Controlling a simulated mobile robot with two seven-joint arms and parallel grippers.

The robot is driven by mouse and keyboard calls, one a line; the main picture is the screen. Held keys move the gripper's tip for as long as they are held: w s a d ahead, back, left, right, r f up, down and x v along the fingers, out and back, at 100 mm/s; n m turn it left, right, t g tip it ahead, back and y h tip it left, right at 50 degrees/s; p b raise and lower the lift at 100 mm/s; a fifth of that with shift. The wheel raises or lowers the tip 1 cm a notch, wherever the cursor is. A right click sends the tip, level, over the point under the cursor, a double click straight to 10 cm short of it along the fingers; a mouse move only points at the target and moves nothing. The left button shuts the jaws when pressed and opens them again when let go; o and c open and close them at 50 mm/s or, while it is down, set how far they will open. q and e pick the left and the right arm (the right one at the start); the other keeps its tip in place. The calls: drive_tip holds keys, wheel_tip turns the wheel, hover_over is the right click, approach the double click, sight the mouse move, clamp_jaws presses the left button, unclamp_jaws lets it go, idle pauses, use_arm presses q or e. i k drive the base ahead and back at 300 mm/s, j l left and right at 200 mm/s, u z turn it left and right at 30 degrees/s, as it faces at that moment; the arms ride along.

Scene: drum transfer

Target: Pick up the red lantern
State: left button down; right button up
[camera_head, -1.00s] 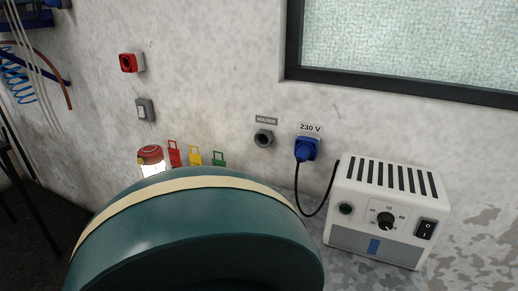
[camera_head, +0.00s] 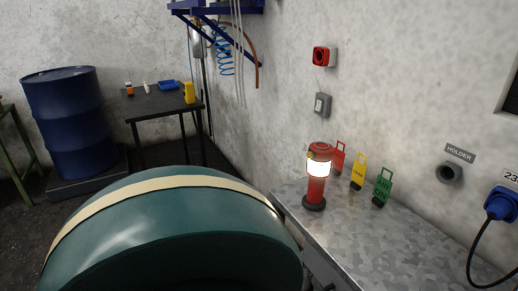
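The red lantern (camera_head: 317,178) stands upright on the left end of the metal bench, with a red cap, a glowing white middle and a dark round foot. It is right of the large green rounded body with a cream stripe in the foreground, which I take to be part of me. Neither of my grippers shows in the head view.
Red (camera_head: 339,157), yellow (camera_head: 358,172) and green (camera_head: 383,187) tags stand close behind and right of the lantern on the metal bench (camera_head: 400,251). A blue drum (camera_head: 72,122) stands at the far left beside a dark table (camera_head: 160,104) with small items. Floor shows between.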

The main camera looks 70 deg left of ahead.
sight(318, 169)
drive_tip(key=j+u, duration=0.1)
drive_tip(key=u, duration=1.6)
